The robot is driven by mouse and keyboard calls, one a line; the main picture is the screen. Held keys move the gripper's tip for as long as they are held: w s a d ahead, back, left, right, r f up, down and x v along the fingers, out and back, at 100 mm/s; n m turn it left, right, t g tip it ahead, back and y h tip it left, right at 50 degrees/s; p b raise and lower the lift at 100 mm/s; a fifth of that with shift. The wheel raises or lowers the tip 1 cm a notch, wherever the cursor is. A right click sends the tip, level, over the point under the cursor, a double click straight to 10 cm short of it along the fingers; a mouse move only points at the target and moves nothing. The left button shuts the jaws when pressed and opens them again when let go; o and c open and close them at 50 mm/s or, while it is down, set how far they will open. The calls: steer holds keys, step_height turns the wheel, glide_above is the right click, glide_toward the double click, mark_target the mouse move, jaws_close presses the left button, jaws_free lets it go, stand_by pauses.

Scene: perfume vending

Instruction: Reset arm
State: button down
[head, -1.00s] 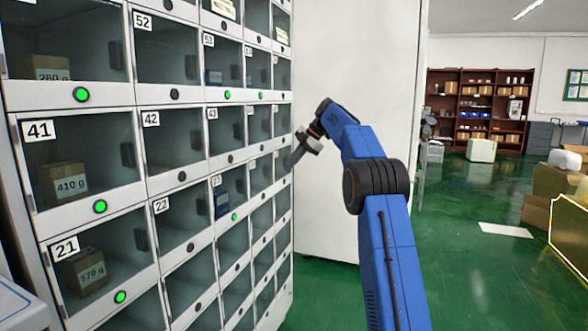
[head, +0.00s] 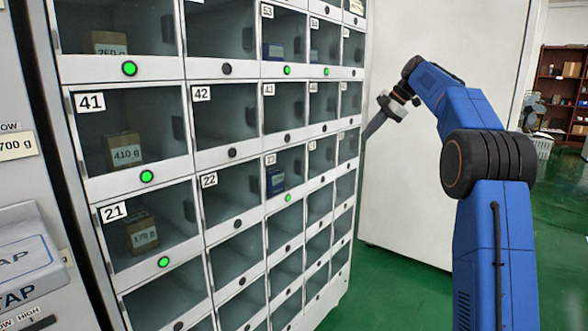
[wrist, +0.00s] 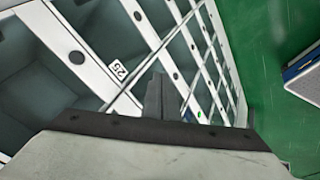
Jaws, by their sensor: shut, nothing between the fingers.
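My gripper (head: 372,130) hangs at the end of my blue arm, in front of the far right side of the locker cabinet (head: 226,153) in the head view. It points down and to the left. Its fingers are shut with nothing between them. In the wrist view my gripper (wrist: 163,98) shows as a dark narrow shape in front of the locker grid, with the label 25 (wrist: 118,70) to its left. I cannot tell whether it touches the cabinet.
Boxes stand in locker 41 (head: 124,147) and locker 21 (head: 142,232). Several lockers have green lit buttons. A white panel (head: 440,40) stands behind my arm. Green floor (head: 400,290) is open at the lower right. A wooden shelf (head: 562,85) is far right.

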steer(key=s+a+f+m+h, duration=0.15)
steer(key=s+m, duration=0.25)
steer(key=s, duration=0.6)
steer(key=s+a+f+m+h, duration=0.1)
steer(key=s+a+m, duration=0.2)
steer(key=s, duration=0.7)
steer(key=s+a+f+m+h, duration=0.15)
steer(key=s+m, duration=0.25)
steer(key=s, duration=0.6)
steer(key=s+f+m+h, duration=0.1)
steer(key=s+f+m, duration=0.3)
steer(key=s+f, duration=0.8)
steer(key=s+f+m+h, duration=0.1)
steer(key=s+f+m, duration=0.3)
steer(key=s+f, duration=0.8)
steer(key=s, duration=0.6)
steer(key=shift+d+m+t, duration=0.15)
steer(key=shift+m+t, duration=0.25)
steer(key=shift+f, duration=0.1)
